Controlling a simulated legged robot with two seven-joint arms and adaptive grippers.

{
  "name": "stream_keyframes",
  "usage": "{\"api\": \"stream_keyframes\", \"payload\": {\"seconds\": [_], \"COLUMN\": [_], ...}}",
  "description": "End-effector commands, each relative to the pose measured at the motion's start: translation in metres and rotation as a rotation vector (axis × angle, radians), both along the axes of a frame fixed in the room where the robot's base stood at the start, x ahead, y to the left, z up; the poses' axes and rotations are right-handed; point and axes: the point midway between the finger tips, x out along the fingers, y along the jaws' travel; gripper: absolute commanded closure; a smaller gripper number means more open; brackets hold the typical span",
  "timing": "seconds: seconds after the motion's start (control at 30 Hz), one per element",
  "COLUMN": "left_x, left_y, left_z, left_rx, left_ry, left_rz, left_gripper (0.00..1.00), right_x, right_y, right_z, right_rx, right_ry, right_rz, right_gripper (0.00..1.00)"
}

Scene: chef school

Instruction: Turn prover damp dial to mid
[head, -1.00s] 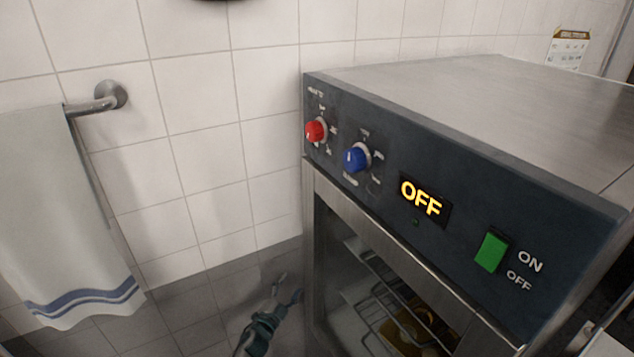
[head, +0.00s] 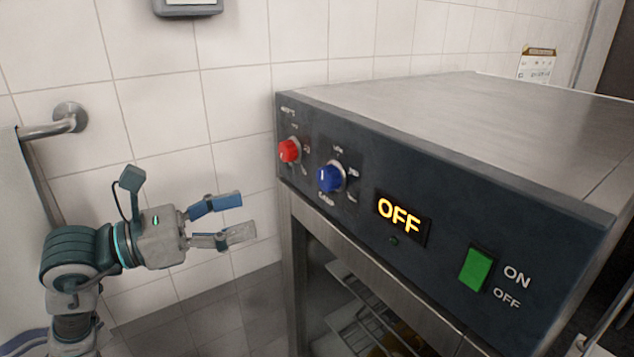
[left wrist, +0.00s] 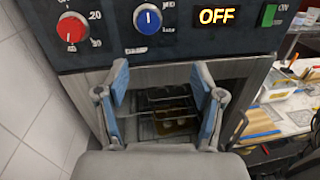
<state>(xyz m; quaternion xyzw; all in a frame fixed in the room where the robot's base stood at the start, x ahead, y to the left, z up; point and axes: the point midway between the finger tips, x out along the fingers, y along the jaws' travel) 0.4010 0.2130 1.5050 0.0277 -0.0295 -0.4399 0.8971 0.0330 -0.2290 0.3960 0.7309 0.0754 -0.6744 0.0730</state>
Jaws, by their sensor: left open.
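The prover (head: 450,235) is a steel cabinet with a dark front panel. Its blue dial (head: 331,177), which appears to be the damp dial, has a white pointer mark standing about upright; the dial also shows in the left wrist view (left wrist: 147,19). A red dial (head: 289,151) sits to its left, and it also shows in the left wrist view (left wrist: 71,29). My left gripper (head: 247,216) is open and empty, left of the panel and below dial height, touching nothing. In the left wrist view its fingers (left wrist: 163,92) are spread below the dials. My right gripper is not in view.
The display (head: 400,215) reads OFF, and a green switch (head: 476,268) is right of it. Wire racks (head: 362,322) show inside the prover. A wall rail (head: 55,124) is at left. Between the tiled wall and the prover there is free room.

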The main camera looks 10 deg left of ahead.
Motion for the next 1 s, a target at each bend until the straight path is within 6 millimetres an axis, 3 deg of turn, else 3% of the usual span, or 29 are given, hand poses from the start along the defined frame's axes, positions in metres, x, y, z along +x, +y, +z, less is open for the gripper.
{"api": "stream_keyframes", "payload": {"seconds": [0.17, 0.33, 0.57, 0.8, 1.0], "left_x": [-0.014, -0.006, 0.028, 0.068, 0.094], "left_y": [0.017, 0.013, -0.022, -0.065, -0.089], "left_z": [0.011, 0.013, 0.014, 0.015, 0.015], "left_rx": [0.092, 0.1, 0.097, 0.098, 0.097], "left_ry": [-0.066, -0.07, -0.069, -0.07, -0.069], "left_rz": [0.121, 0.134, 0.129, 0.129, 0.132], "left_gripper": [0.32, 0.32, 0.32, 0.32, 0.32], "right_x": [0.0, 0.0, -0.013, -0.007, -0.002], "right_y": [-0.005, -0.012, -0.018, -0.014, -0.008], "right_z": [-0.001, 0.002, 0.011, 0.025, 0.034], "right_rx": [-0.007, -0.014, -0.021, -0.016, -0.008], "right_ry": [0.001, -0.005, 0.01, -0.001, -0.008], "right_rz": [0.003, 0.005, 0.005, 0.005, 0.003], "right_gripper": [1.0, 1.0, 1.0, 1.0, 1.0]}}
